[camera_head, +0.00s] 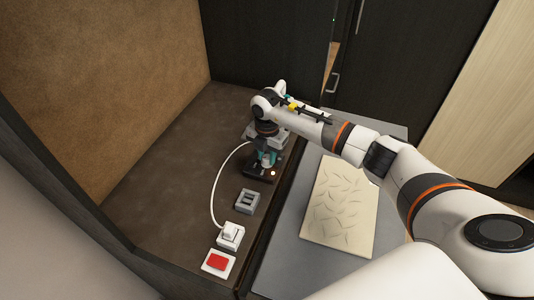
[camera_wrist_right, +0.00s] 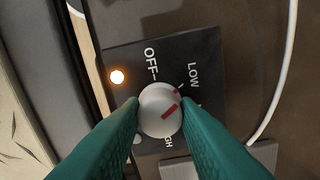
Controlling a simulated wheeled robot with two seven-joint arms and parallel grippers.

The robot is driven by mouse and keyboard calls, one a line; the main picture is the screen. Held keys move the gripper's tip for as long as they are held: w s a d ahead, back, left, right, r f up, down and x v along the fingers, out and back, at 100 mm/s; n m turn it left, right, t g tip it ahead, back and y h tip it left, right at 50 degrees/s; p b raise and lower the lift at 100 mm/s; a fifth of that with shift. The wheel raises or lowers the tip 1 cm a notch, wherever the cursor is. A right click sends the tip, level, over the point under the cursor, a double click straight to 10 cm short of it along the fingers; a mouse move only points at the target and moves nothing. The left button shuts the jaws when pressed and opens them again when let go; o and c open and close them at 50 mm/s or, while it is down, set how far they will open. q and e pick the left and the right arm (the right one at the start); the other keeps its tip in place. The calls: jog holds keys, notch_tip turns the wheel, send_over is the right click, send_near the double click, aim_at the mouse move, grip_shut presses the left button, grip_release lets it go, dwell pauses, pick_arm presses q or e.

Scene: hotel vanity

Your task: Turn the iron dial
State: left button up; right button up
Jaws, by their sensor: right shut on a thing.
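The iron dial (camera_wrist_right: 160,112) is a small round white knob with a red pointer line, set on a dark panel (camera_wrist_right: 125,60) marked OFF and LOW, with another label partly hidden by a finger. The pointer slants up towards the LOW side. A lamp on the panel (camera_wrist_right: 117,76) glows. My right gripper (camera_head: 266,161) is over the panel in the head view; its teal fingers are shut on the dial from both sides in the right wrist view. In the head view the gripper hides most of the dial. My left gripper is not in view.
A white cable (camera_head: 212,190) curves left from near the panel to a white plug (camera_head: 230,234). A grey socket-like block (camera_head: 248,201) and a red switch (camera_head: 218,262) stand nearer. The brown counter's left side is clear.

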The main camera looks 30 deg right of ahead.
aim_at(267, 157)
jog(key=m+p, duration=0.1)
jog(key=m, duration=0.5)
jog(key=shift+r+p, duration=0.15)
jog(key=shift+p, duration=0.25)
jog(key=m+p, duration=0.2)
jog(key=m, duration=0.4)
jog(key=shift+m, duration=0.3)
jog(key=o, duration=1)
jog(key=shift+r+b, duration=1.55)
jog(key=shift+r, duration=4.35)
